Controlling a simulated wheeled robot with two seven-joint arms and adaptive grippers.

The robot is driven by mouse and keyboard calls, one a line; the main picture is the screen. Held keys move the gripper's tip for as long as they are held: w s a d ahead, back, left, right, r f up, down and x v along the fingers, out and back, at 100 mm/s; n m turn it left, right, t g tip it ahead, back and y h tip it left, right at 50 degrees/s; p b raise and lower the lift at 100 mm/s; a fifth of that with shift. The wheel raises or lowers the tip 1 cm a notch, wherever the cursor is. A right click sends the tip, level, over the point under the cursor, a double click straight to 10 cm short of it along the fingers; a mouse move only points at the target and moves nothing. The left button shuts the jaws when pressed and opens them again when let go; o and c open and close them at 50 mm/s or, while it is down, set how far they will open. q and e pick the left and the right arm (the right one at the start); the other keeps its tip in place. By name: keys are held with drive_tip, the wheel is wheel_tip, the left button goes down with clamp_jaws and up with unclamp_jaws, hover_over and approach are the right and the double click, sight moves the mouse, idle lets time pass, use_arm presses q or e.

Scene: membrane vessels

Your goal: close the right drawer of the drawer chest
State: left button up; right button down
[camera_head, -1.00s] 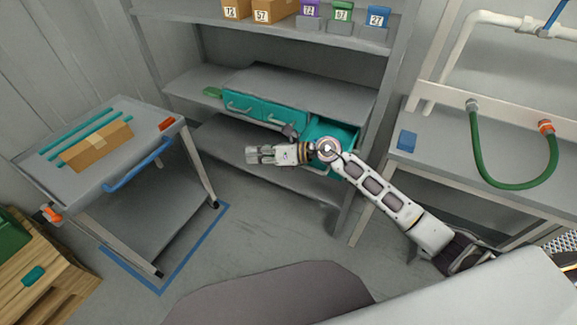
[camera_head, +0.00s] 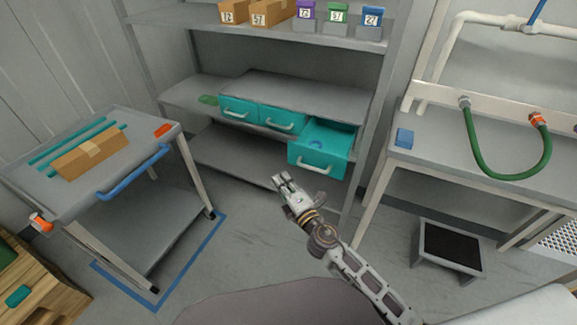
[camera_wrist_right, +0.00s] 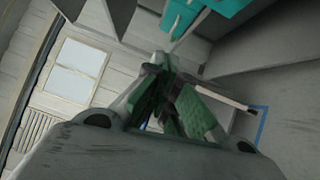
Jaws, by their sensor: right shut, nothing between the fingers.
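The drawer chest (camera_head: 310,95) is a grey-topped unit on a shelf with teal drawer fronts. Its right drawer (camera_head: 318,162) is pulled well out, with a pale bar handle and a small blue round thing (camera_head: 316,144) inside. The left drawer (camera_head: 239,109) and middle drawer (camera_head: 283,119) are shut. My right gripper (camera_head: 282,180) is shut and empty, below and in front of the right drawer, apart from it. In the right wrist view its fingers (camera_wrist_right: 170,120) come together, with teal drawer fronts (camera_wrist_right: 185,15) at the top. My left gripper is not in view.
Boxes and numbered bins (camera_head: 305,15) stand on the upper shelf. A cart (camera_head: 60,190) with a blue handle and a cardboard box (camera_head: 90,155) is at left. A bench (camera_head: 480,160) with a green hose is at right, a step stool (camera_head: 448,248) below it. Floor between is clear.

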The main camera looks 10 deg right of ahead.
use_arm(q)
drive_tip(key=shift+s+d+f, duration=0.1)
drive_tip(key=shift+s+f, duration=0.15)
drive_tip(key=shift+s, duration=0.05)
use_arm(e)
drive_tip(key=s+d+f+m+h, duration=0.1)
drive_tip(key=d+f+m+h, duration=0.1)
drive_tip(key=f+m+h, duration=0.1)
drive_tip(key=shift+s+d, duration=0.2)
drive_tip(key=shift+s, duration=0.15)
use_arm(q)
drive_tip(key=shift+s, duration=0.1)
use_arm(e)
drive_tip(key=shift+w+r, duration=0.1)
drive_tip(key=shift+w, duration=0.1)
